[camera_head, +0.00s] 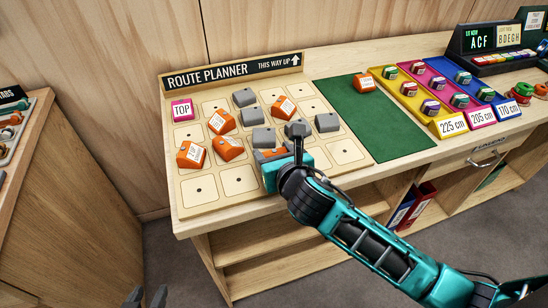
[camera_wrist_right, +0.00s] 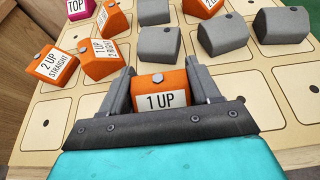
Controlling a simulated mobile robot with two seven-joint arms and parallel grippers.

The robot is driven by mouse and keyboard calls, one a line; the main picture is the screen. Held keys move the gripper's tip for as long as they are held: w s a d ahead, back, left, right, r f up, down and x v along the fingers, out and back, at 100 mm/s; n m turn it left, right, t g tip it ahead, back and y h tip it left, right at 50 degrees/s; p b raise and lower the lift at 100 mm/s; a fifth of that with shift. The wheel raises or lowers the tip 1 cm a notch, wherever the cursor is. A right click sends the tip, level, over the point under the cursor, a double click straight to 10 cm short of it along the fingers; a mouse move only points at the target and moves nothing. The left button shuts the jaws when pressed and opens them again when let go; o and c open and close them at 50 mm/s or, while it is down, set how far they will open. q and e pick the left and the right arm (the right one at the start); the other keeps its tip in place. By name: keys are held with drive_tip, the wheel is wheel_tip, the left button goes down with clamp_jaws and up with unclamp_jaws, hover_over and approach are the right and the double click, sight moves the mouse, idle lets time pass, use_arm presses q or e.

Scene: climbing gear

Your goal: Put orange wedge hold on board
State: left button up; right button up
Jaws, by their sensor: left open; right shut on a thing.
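My right gripper (camera_head: 272,158) is shut on an orange wedge hold labelled "1 UP" (camera_wrist_right: 160,98), over the lower middle of the route planner board (camera_head: 346,158). Only a sliver of this wedge shows in the head view, behind the gripper; I cannot tell whether it touches the board. Other orange wedges stand on the board, including a left one (camera_head: 190,155) and an upper one (camera_head: 284,107), among several grey wedges (camera_head: 264,137). Another orange wedge (camera_head: 364,82) lies on the green mat (camera_head: 352,115). My left gripper (camera_head: 146,298) is open and empty at the bottom edge, low beside the bench.
A pink TOP block (camera_head: 182,110) sits at the board's upper left. Yellow, pink and blue trays (camera_head: 451,126) of small holds stand right of the mat. Bare board cells lie along the front row. A wooden cabinet (camera_head: 50,200) stands at left.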

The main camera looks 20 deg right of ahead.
drive_tip(key=shift+f, duration=0.35)
drive_tip(key=o, duration=1.1)
drive_tip(key=shift+c, duration=0.2)
drive_tip(key=shift+r, duration=0.2)
drive_tip(key=p+v, duration=0.1)
drive_tip(key=v, duration=1.1)
drive_tip(key=shift+p, duration=0.35)
